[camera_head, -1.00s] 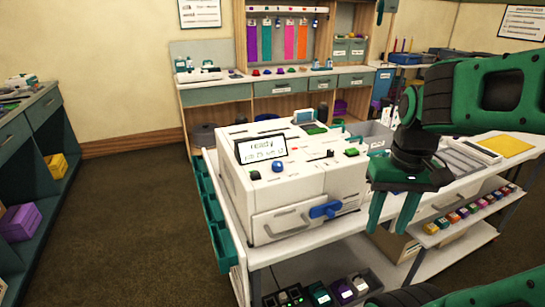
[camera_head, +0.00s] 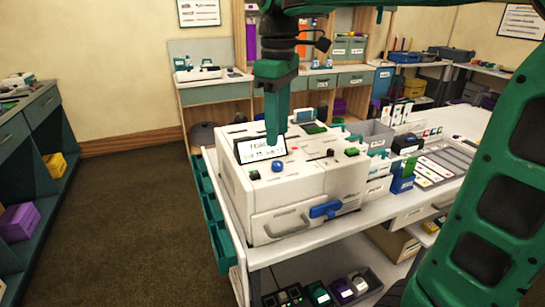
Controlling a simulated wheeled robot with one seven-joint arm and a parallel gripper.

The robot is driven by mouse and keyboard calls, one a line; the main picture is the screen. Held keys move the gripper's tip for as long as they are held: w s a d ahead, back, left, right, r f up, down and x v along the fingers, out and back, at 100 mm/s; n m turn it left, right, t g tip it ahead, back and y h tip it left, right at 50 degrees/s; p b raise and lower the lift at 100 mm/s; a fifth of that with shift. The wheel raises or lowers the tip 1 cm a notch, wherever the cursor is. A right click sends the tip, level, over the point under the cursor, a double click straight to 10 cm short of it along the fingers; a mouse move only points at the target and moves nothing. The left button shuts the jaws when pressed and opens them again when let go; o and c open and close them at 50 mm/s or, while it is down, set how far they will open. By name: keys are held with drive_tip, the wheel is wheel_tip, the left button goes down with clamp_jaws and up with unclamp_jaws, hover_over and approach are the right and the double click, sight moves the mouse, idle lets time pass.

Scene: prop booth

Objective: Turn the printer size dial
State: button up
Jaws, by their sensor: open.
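The white printer (camera_head: 245,195) stands on the cart with a small "ready" screen (camera_head: 247,150) tilted up on its top. A round blue knob (camera_head: 278,166) sits on the top just in front of the screen; it looks like the size dial, but its label is too small to read. My gripper (camera_head: 272,140) points down over the printer, its fingertips overlapping the screen's right part in the picture, a little above and behind the knob. I see it edge-on; it is open, holds nothing and appears apart from the knob. The screen's right part is hidden behind it.
A green button (camera_head: 352,152) and a small red one sit right of the knob. A blue handle (camera_head: 325,210) sticks out of the printer's front. A grey bin (camera_head: 370,134) and a blue card holder (camera_head: 402,180) stand on the cart to the right. Floor at left is clear.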

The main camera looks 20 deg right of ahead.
sight(277, 162)
wheel_tip(277, 162, down, 8)
drive_tip(key=shift+r, duration=0.1)
idle(0.4)
